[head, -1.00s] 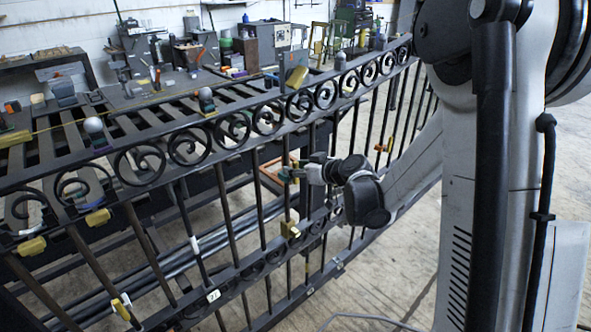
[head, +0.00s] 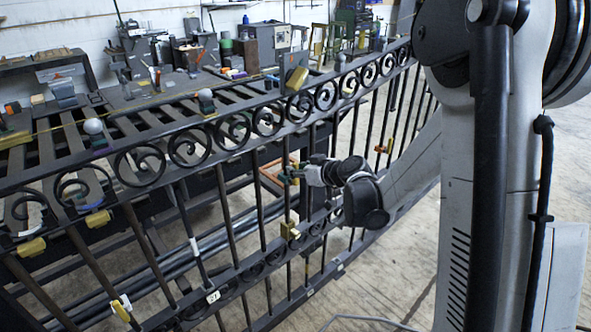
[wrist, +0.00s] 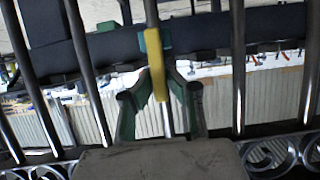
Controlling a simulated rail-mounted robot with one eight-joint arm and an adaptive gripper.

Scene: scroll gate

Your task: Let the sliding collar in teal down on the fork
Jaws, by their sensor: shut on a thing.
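The teal collar (wrist: 149,42) sits around a gate bar in the wrist view, with an upright yellow piece in front of it. In the head view, the collar (head: 285,178) is small and partly hidden by my gripper (head: 296,173). In the wrist view, my gripper (wrist: 159,92) has its dark green fingers closed in on the yellow piece at the collar. A yellow block (head: 290,231) is on the same bar below, near the lower scroll band. I cannot tell for sure whether it is the fork.
The black gate (head: 225,220) has bars on both sides of my gripper, with scroll bands (head: 190,147) above and below. Another yellow clip (head: 122,308) is on a bar at left. A cluttered slatted workbench (head: 120,120) stands behind the gate.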

